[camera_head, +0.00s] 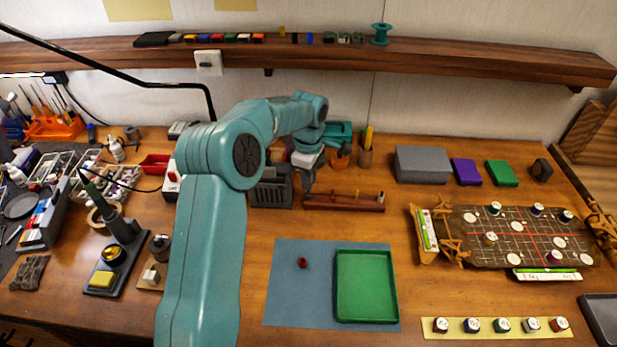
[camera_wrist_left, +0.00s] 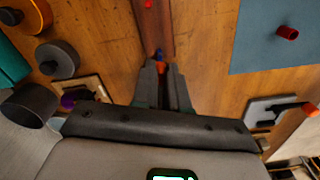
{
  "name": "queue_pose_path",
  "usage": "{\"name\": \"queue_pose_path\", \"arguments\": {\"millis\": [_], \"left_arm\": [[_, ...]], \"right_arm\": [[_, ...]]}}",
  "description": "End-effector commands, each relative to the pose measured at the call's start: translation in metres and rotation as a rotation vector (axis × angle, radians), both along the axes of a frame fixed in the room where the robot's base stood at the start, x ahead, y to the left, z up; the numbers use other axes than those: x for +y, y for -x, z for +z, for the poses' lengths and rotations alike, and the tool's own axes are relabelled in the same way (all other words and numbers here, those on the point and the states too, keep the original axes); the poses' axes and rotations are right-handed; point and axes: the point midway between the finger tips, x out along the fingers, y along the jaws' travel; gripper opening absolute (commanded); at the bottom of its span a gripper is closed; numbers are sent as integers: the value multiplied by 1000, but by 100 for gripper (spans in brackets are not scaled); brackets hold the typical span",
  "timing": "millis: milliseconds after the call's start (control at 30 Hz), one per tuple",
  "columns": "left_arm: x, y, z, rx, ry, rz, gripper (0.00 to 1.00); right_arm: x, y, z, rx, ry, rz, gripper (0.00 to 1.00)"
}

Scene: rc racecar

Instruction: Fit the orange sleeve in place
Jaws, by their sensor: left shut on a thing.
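My left gripper (camera_head: 308,187) is at the left end of a long wooden rack (camera_head: 350,203) that holds small upright coloured pieces. In the left wrist view its fingers (camera_wrist_left: 163,80) are shut on the small orange sleeve (camera_wrist_left: 160,68), which shows just at the fingertips. A small blue piece (camera_wrist_left: 158,53) is right beyond the sleeve, over the end of the rack (camera_wrist_left: 152,25). I cannot tell whether the sleeve touches the rack or the blue piece. A red piece (camera_wrist_left: 148,4) stands farther along the rack. My right gripper is in neither view.
A blue mat (camera_head: 290,300) carries a small dark red cylinder (camera_head: 303,263) and an empty green tray (camera_head: 366,316). A dark slotted box (camera_head: 270,190) stands just left of my gripper. Bare tabletop lies between rack and mat.

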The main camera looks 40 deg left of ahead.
Motion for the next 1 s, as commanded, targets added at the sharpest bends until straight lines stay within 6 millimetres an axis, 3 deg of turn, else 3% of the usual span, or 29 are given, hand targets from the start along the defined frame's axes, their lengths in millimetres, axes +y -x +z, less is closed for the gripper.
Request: {"name": "queue_pose_path", "arguments": {"millis": [467,1000], "left_arm": [[0,0,-1,0,0,0,0],[0,0,-17,1,0,0,0]], "right_arm": [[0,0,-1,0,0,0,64],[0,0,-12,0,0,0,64]]}}
